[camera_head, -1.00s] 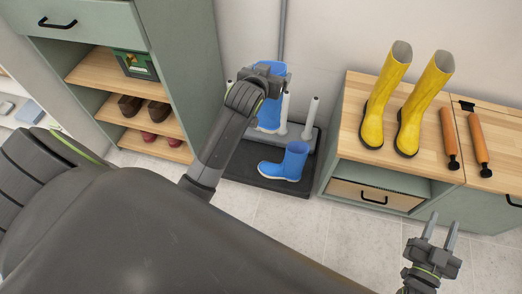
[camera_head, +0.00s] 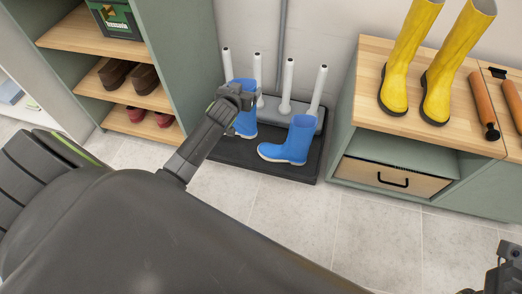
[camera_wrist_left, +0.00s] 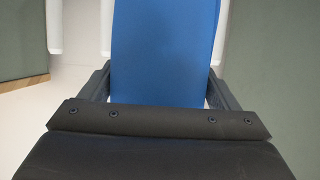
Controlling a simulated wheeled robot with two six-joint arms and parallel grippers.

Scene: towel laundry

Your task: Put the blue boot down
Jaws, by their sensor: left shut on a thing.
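My left gripper (camera_head: 240,97) is shut on a blue boot (camera_head: 245,122), which hangs toe down-left at the left part of the black boot tray (camera_head: 270,171). Whether its sole touches the tray I cannot tell. In the left wrist view the boot's blue shaft (camera_wrist_left: 165,50) fills the space between the fingers. A second blue boot (camera_head: 290,145) stands upright on the tray to the right, its toe to the left. My right gripper (camera_head: 508,255) is only partly in view at the lower right edge, and its fingers are not clear.
Several white upright pegs (camera_head: 288,80) rise behind the boots. A green shelf unit (camera_head: 180,60) stands left, with shoes (camera_head: 130,75). A wooden-topped cabinet (camera_head: 372,110) with yellow boots (camera_head: 440,85) stands right. The floor (camera_head: 300,215) in front is clear.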

